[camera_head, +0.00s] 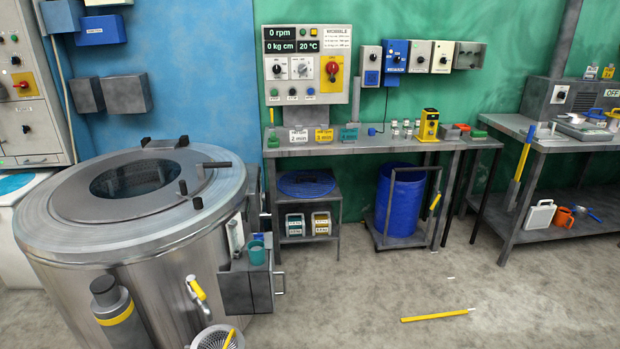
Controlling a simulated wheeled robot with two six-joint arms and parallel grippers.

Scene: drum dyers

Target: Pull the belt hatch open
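A large steel drum (60,255) stands at the left, with a ring-shaped lid plate around a dark round window (135,178). Dark handles and clamps sit on the lid. A dark grey box (245,290) is on the drum's right side, with a small bar handle (281,284) on its right face and a teal cup (257,252) on top. No part is labelled as the belt hatch, so I cannot tell which one it is. A yellow-handled lever (197,288) is on the drum's front. Neither of my grippers is in view.
A workbench (350,146) with a control panel (305,65) above it stands behind. A blue barrel (399,200) sits in a trolley below. A second bench (545,143) is at right. A yellow stick (435,316) lies on the otherwise mostly clear floor.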

